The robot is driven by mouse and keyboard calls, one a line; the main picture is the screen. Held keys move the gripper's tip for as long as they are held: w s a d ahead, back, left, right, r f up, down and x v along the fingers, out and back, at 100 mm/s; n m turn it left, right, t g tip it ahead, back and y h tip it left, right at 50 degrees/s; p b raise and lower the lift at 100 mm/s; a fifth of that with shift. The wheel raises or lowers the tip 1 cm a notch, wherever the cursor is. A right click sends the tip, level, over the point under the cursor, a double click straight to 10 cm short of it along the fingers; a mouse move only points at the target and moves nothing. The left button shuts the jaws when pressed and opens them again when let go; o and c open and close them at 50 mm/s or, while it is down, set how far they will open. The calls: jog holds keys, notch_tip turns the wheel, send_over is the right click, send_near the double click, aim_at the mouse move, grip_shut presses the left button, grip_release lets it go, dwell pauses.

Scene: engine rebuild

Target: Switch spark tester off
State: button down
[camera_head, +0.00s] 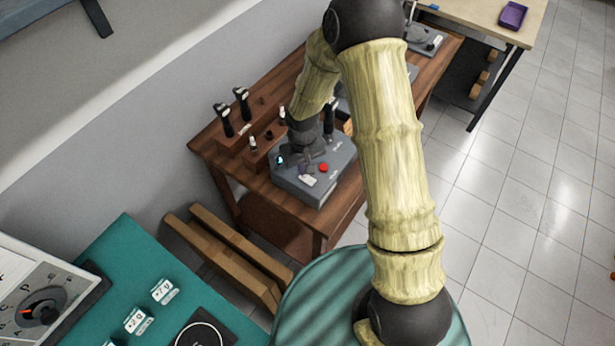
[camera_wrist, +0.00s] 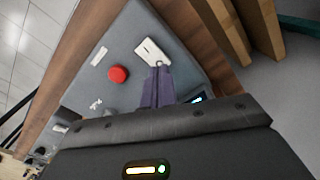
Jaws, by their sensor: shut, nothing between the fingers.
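The spark tester is a grey box (camera_head: 335,178) on the brown wooden bench, with a red round button (camera_head: 324,167), a pale label or switch plate (camera_head: 308,181) and a small lit display (camera_head: 281,160). My gripper (camera_head: 305,170) is shut and empty, low over the box's top. In the wrist view the purple-grey fingers (camera_wrist: 158,72) point at the white plate (camera_wrist: 151,50), with the tips at or very near its lower end. I cannot tell whether they touch. The red button (camera_wrist: 118,74) is left of the fingers, and the lit display (camera_wrist: 196,98) is partly hidden by my gripper.
Black-handled tools (camera_head: 225,120) stand in a wooden rack behind the tester. Wooden rails (camera_head: 225,255) lean between the bench and a teal surface (camera_head: 130,250) at the lower left. A purple tray (camera_head: 513,15) lies on the far table. Tiled floor is free at right.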

jog(key=shift+f+b, duration=0.75)
jog(key=shift+f, duration=0.2)
dwell(0.9)
jog(key=shift+r, duration=0.1)
jog(key=shift+r+p, duration=2.6)
jog(key=shift+r, duration=0.9)
jog(key=s+d+r+m+t+b, duration=0.2)
jog(key=s+d+r+m+b, duration=0.2)
jog(key=s+d+r+b, duration=0.3)
jog(key=s+d+r, duration=0.2)
jog(key=s+d, duration=0.3)
jog(key=d, duration=0.1)
jog(key=shift+s+d+r+t+b, duration=0.2)
jog(key=shift+s+d+t+b, duration=0.1)
jog(key=shift+b, duration=0.1)
